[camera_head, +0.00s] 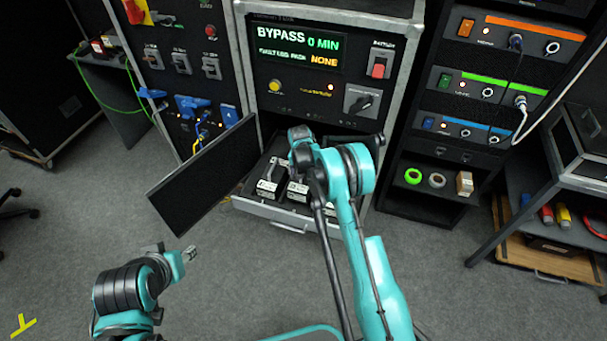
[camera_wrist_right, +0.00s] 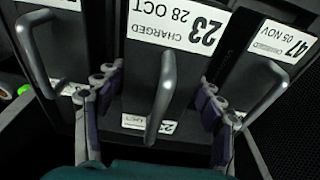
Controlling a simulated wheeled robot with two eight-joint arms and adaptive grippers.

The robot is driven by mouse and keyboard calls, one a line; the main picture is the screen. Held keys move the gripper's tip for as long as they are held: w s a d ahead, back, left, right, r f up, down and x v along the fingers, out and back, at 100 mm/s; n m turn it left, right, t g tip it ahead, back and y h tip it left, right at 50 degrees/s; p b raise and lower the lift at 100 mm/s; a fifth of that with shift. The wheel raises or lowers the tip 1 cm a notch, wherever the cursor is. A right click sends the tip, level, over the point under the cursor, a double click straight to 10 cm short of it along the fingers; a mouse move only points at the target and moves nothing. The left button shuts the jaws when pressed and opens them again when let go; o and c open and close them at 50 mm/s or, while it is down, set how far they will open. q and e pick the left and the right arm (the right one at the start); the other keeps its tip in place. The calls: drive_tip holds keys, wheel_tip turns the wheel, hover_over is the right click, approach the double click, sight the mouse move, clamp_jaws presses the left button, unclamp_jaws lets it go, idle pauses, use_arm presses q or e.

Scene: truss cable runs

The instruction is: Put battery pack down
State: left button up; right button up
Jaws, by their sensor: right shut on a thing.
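A dark battery pack with a grey handle and a white label reading 23, CHARGED, 28 OCT (camera_wrist_right: 178,26) fills the middle of the right wrist view. My right gripper (camera_wrist_right: 158,82) is shut on it, one finger on each side. Similar packs flank it: one marked 47, 05 NOV (camera_wrist_right: 272,48) at right, another (camera_wrist_right: 62,45) at left. In the head view, packs (camera_head: 268,187) stand in the open drawer (camera_head: 262,212); my right arm hides the gripper and part of the drawer. Whether the held pack touches the drawer floor cannot be told. My left gripper (camera_head: 190,254) is away over the floor, its jaws unclear.
An open dark door panel (camera_head: 205,165) juts out left of the drawer. A rack (camera_head: 480,95) stands right, with a shelf of tape rolls (camera_head: 413,176).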

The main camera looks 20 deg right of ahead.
sight(304, 182)
drive_tip(key=shift+f+b, duration=0.65)
drive_tip(key=shift+f, duration=1.05)
drive_tip(key=shift+f, duration=0.1)
drive_tip(key=o, duration=1.9)
